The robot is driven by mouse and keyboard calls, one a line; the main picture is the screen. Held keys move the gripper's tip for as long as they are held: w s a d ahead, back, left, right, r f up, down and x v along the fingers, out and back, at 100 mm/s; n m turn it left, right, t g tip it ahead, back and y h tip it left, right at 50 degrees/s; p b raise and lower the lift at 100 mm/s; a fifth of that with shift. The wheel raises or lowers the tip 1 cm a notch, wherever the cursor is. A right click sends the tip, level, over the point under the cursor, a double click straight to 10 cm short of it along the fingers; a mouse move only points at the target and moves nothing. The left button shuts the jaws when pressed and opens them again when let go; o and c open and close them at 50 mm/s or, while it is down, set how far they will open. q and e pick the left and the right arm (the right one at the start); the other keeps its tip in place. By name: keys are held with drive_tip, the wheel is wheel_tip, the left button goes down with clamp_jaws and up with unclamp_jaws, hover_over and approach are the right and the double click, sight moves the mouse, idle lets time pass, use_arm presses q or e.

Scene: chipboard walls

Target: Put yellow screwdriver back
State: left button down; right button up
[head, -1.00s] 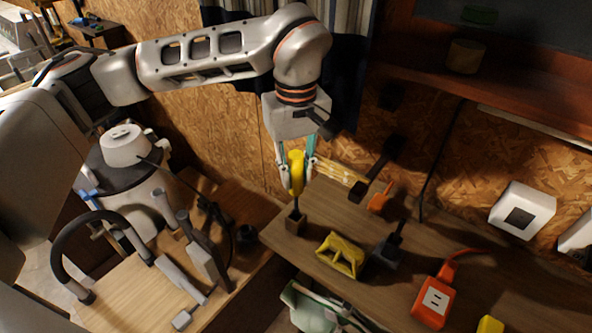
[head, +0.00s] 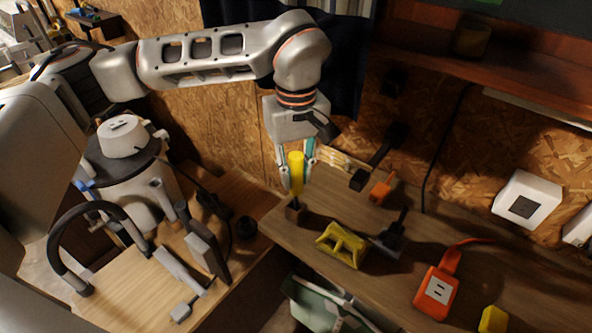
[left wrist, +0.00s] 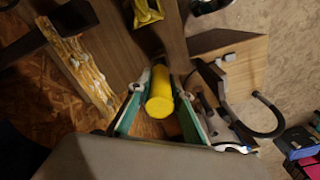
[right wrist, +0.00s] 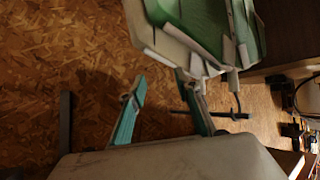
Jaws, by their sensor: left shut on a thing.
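The yellow screwdriver (head: 297,173) is upright, handle up, between the fingers of my left gripper (head: 296,180). In the left wrist view its yellow handle (left wrist: 160,92) sits between both green-lined fingers (left wrist: 160,100). Its dark shaft points down at a small brown wooden block (head: 296,214) near the left end of the shelf. The shaft's lower end meets the block's top; how deep the tip sits in it cannot be seen. My right gripper (right wrist: 160,110) shows only in its wrist view, fingers apart with nothing between them.
On the wooden shelf (head: 385,275) stand a yellow stand (head: 342,245), a dark clamp-like tool (head: 392,238), an orange item (head: 382,190) and an orange outlet box (head: 437,291). A green-and-white item (right wrist: 195,35) is close to the right gripper. A lower workbench (head: 115,280) is at left.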

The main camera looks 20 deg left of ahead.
use_arm(q)
drive_tip(key=shift+f+b, duration=0.4)
drive_tip(key=shift+f, duration=0.45)
drive_tip(key=c, duration=1.8)
unclamp_jaws()
drive_tip(key=shift+o, duration=0.2)
wheel_tip(320, 180, up, 12)
drive_tip(key=shift+r, duration=0.1)
drive_tip(key=shift+s, duration=0.15)
